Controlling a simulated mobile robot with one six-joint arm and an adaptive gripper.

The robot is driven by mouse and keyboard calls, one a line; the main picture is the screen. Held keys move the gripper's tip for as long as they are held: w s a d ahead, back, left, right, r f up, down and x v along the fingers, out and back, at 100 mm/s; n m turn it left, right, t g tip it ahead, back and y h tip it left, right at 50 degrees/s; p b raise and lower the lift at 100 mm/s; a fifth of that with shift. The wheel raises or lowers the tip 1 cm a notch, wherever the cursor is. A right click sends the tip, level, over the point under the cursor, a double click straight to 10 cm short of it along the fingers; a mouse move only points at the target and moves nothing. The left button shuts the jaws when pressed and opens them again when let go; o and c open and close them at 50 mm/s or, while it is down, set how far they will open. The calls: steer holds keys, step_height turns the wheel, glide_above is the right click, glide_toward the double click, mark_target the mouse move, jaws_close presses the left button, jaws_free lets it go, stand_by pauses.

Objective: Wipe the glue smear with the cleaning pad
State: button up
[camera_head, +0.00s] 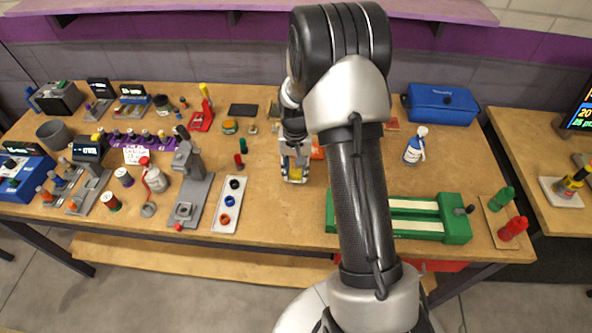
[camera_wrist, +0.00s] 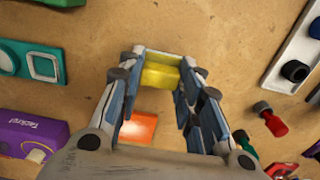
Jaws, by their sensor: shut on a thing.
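My gripper (camera_head: 295,172) is over the middle of the wooden workbench, fingers pointing down. In the wrist view my gripper (camera_wrist: 162,68) is shut on a yellow block, which looks like the cleaning pad (camera_wrist: 158,77). The pad sits between the fingertips, and a little yellow also shows in the head view (camera_head: 295,171). I cannot tell whether the pad touches the bench. I cannot make out the glue smear in either view; it may be hidden by the arm, gripper or pad.
An orange item (camera_wrist: 138,127) lies near the gripper. A white ring tray (camera_head: 229,206) and small red and green pieces (camera_wrist: 270,118) are close by. A green-framed fixture (camera_head: 441,218) stands at right, a spray bottle (camera_head: 415,146) behind it.

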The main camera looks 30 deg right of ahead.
steer(key=shift+w+d+r+p, duration=0.15)
steer(key=shift+r+p, duration=0.15)
steer(key=shift+r, duration=0.15)
steer(key=shift+w+d+r+p, duration=0.15)
steer(key=shift+r+p, duration=0.1)
steer(key=shift+r, duration=0.2)
steer(key=shift+a+r+p, duration=0.15)
steer(key=shift+r+p, duration=1.35)
steer(key=shift+r, duration=0.7)
steer(key=shift+s+f, duration=0.1)
